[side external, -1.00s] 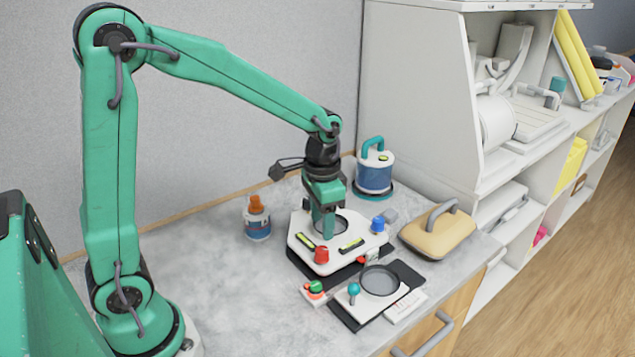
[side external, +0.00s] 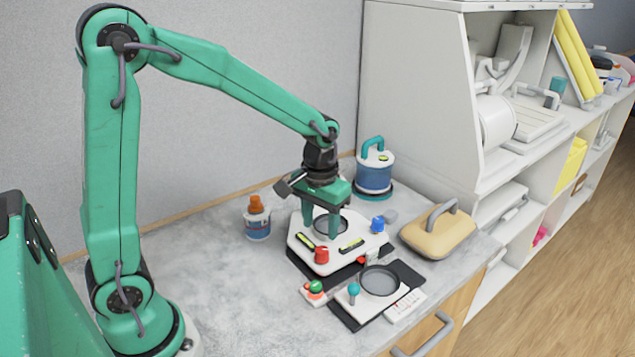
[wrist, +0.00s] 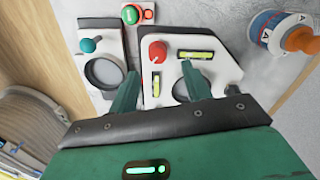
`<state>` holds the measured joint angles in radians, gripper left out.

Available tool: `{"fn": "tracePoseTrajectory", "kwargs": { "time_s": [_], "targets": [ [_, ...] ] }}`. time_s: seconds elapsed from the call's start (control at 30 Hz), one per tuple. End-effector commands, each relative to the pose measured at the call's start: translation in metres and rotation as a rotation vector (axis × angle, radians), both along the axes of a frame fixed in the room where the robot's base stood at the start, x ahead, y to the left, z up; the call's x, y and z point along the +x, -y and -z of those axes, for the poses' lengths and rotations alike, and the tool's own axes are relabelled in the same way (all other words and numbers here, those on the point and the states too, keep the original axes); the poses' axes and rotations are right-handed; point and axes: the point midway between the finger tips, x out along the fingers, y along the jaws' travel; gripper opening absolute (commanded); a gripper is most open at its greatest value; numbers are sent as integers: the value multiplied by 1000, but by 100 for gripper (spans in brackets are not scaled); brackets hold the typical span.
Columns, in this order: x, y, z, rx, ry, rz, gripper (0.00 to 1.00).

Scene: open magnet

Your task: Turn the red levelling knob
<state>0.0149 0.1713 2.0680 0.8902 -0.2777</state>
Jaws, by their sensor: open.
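The red levelling knob (side external: 321,254) stands at the near corner of a white plate (side external: 298,246) with a round opening and two yellow-green spirit levels (side external: 351,245). A blue knob (side external: 378,223) sits at the plate's right side. My gripper (side external: 320,231) points down over the plate's opening, behind the red knob, with its fingers apart and empty. In the wrist view the red knob (wrist: 158,50) shows just beyond my fingertips (wrist: 159,70), roughly between them and not touching them. The blue knob is not visible there.
A dark tray with a round lens (side external: 380,281) and teal knob (side external: 354,289), and a green button box (side external: 315,291), stand in front. An orange-capped bottle (side external: 257,218) is left. A blue canister (side external: 374,170) and tan handled block (side external: 437,232) stand behind and right.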

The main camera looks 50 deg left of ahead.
Motion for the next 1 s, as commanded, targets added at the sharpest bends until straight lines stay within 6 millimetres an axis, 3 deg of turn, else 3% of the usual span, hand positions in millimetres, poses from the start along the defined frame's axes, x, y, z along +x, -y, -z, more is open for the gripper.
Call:
{"fn": "tracePoseTrajectory", "kwargs": {
  "time_s": [0.53, 1.0],
  "targets": [
    [0, 3, 61, 0, -3, 1, 48],
    [1, 3, 70, 0, 0, 1, 48]
  ]
}}
